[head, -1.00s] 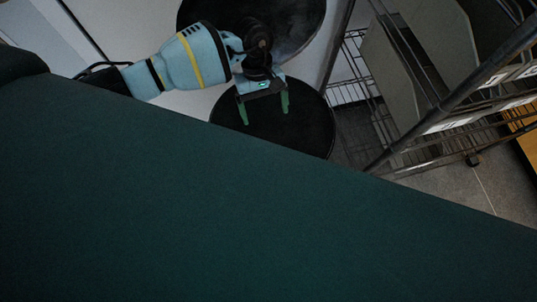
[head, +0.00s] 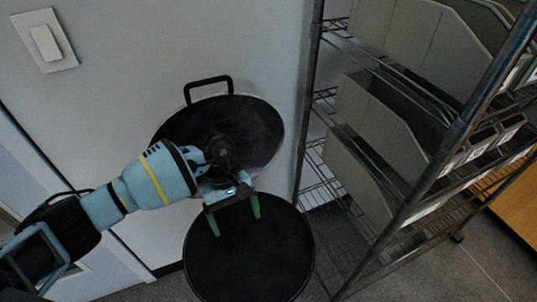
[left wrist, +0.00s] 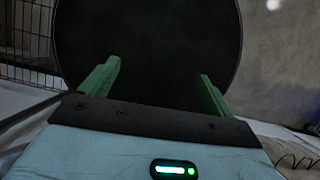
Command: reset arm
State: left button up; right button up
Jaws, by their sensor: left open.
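My left arm comes in from the left in the head view. My left gripper (head: 235,218) is open, its two green fingers apart with nothing between them. In the head view it shows in front of a round black stool seat (head: 250,262). In the left wrist view the open fingers (left wrist: 155,85) point at a large dark round surface (left wrist: 150,45). No contact with it is visible. My right gripper is not in view.
A second round black piece with a handle (head: 265,125) stands against the pale wall. A wire shelf rack (head: 385,235) with grey bins (head: 405,125) stands to the right. A light switch (head: 44,40) is on the wall. Grey floor (head: 440,275) shows at lower right.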

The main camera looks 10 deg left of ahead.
pick_arm(q)
jog(key=s+d+r+n+g+h+p, duration=0.15)
jog(key=s+d+n+h, duration=0.5)
jog(key=d, duration=0.65)
jog(key=s+d+r+n+t+h+p, duration=0.35)
jog(key=r+n+t+h, duration=0.55)
jog(key=n, duration=0.7)
jog(key=s+a+f+n+t+y+p, duration=0.1)
jog(key=a+f+n+t+y, duration=0.35)
jog(key=n, duration=0.75)
jog(key=s+a+f+n+t+y+p, duration=0.15)
jog(key=a+n+t+y, duration=0.45)
jog(key=n, duration=0.7)
jog(key=s+a+f+n+g+y, duration=0.3)
jog(key=s+a+f+n, duration=0.2)
jog(key=s+n, duration=0.2)
jog(key=s+a+f+n+g+y+p, duration=0.1)
jog(key=s+a+f+n+g+y, duration=0.1)
jog(key=s+a+f+n, duration=0.3)
jog(key=s+a+n, duration=0.1)
jog(key=s+n, duration=0.2)
jog(key=s, duration=0.3)
jog(key=shift+f+g+y, duration=0.15)
jog(key=shift+g+y, duration=0.25)
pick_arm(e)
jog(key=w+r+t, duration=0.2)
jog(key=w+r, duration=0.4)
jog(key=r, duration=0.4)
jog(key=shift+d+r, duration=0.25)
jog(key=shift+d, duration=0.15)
